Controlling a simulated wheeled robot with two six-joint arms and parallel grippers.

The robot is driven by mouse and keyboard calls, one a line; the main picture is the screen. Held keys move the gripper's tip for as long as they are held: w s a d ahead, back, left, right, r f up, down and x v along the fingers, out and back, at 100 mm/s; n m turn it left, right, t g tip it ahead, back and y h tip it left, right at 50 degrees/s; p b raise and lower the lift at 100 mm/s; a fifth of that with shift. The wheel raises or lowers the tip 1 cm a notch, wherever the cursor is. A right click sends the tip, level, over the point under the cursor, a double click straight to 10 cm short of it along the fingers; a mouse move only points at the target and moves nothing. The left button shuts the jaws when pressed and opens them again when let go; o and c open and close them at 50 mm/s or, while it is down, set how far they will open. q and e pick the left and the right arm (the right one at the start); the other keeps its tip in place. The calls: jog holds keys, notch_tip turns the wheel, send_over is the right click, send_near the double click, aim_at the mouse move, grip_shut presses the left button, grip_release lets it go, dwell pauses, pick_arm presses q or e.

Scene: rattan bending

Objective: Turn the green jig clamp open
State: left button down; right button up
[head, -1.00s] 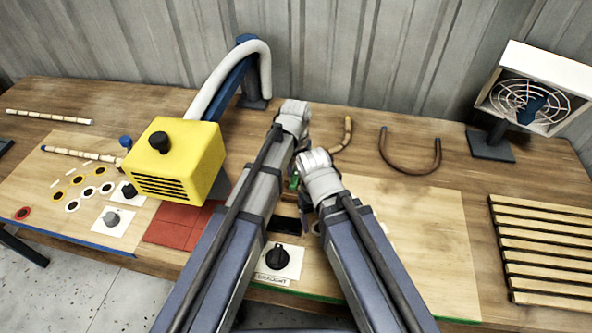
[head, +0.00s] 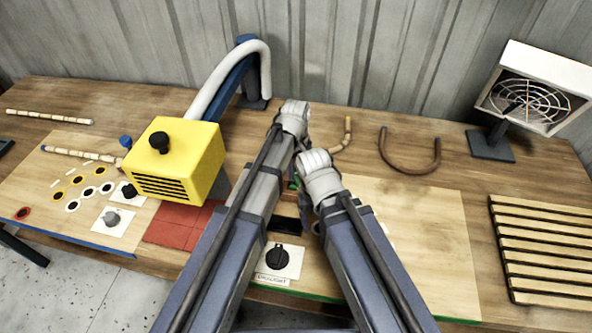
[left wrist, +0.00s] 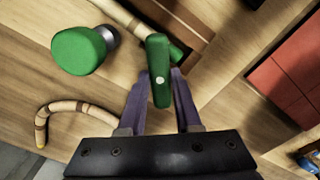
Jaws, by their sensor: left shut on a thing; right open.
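The green jig clamp has a long green handle (left wrist: 157,65) with a pale pivot dot, in the middle of the left wrist view. My left gripper (left wrist: 158,84) is shut on this handle, one purple finger on each side. In the head view only a bit of the green clamp (head: 293,184) shows between my forearms, and my left gripper is hidden there behind its own arm. A rattan rod (left wrist: 116,14) runs up to the clamp. My right gripper (head: 305,212) is close by, lower and to the right, open and mostly hidden by its wrist.
A round green knob (left wrist: 78,51) stands beside the rod. A yellow box (head: 175,165) with a hose is left of my arms, above red tiles (head: 178,224). A bent rattan piece (head: 408,168), a slatted rack (head: 545,250) and a fan (head: 530,100) are right. The pale board (head: 430,230) is largely clear.

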aim_at(296, 173)
pick_arm(q)
jog(key=n, duration=0.5)
jog(key=shift+n, duration=2.5)
jog(key=c, duration=0.6)
grip_release()
jog(key=shift+r, duration=0.15)
pick_arm(e)
jog(key=shift+r, duration=0.2)
pick_arm(q)
notch_tip(296, 173, up, 8)
jog(key=p, duration=0.8)
jog(key=shift+f, duration=0.2)
pick_arm(e)
notch_tip(296, 173, up, 7)
jog(key=shift+r, duration=0.2)
